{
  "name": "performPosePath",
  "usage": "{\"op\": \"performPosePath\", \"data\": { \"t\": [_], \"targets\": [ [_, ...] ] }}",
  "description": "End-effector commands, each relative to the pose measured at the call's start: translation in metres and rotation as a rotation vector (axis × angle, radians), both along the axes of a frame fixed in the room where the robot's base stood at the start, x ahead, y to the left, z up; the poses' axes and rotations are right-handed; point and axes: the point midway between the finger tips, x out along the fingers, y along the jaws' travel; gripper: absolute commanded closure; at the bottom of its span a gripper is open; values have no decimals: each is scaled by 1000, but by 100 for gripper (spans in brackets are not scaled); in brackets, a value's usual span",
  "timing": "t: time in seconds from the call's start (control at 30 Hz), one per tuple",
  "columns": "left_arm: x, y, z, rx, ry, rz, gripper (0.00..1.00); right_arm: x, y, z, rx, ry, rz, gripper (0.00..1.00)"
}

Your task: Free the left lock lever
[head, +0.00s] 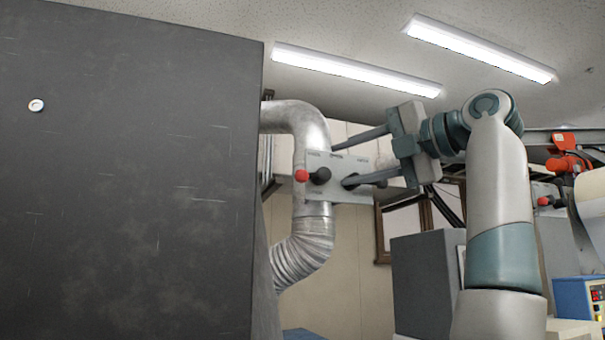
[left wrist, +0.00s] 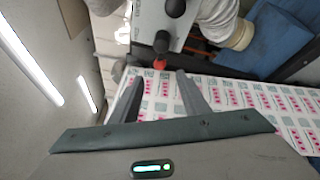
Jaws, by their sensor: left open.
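A lock lever with a red knob (head: 301,175) and black hub (head: 320,176) sits on a grey plate (head: 330,196) in the head view. My left gripper (head: 340,166) is open, its two fingers pointing left at this plate. One fingertip is above the lever's height, the other near a dark round part. In the left wrist view the red knob (left wrist: 160,64) lies just past and between the open fingertips (left wrist: 158,79), with the black hub (left wrist: 162,42) beyond it. I see no contact with the lever. My right gripper is not in view.
A large dark panel (head: 130,180) fills the left of the head view. Red parts (head: 565,160) and a blue box (head: 575,298) stand at the right. A printed web (left wrist: 235,100) spreads under the fingers in the wrist view.

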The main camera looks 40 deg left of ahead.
Motion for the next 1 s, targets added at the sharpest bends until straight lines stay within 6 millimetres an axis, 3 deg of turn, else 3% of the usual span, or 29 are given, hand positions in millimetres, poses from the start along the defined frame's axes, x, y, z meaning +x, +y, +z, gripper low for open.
{"op": "performPosePath", "data": {
  "t": [0.3, 0.6, 1.0],
  "targets": [
    [0, 60, 3, -1, -1, 4, 58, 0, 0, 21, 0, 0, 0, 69],
    [1, 106, 3, 1, 0, 1, 58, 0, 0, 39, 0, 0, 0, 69],
    [1, 125, 0, 1, 0, 0, 58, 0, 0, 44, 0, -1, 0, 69]
  ]
}}
